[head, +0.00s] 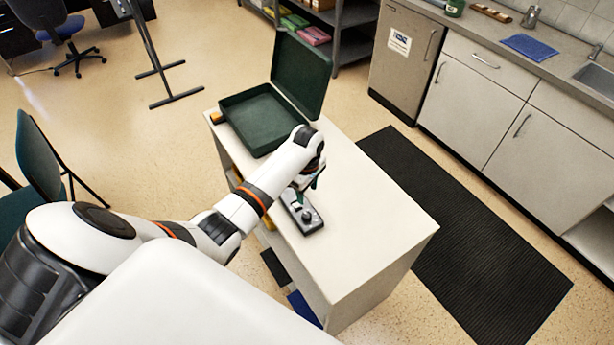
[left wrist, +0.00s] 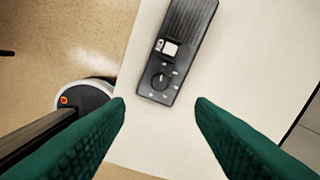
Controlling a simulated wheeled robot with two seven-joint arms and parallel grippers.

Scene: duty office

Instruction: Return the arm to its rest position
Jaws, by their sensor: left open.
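My left arm (head: 255,200) reaches in from the left over a white cabinet top. My left gripper (head: 313,182) is above the cabinet top, with its fingers partly hidden by the wrist. In the left wrist view the two green fingers of the left gripper (left wrist: 160,108) are spread apart with nothing between them. A dark grey device with a round knob (head: 302,213) lies on the cabinet top just below the gripper. The device also shows ahead of the fingertips in the left wrist view (left wrist: 178,55). My right gripper is not in view.
An open dark green case (head: 257,118) stands at the far end of the white cabinet (head: 380,220). A black ribbed mat (head: 460,225) lies on the floor to the right, before a kitchen counter (head: 520,75). A green chair (head: 40,160) stands at the left.

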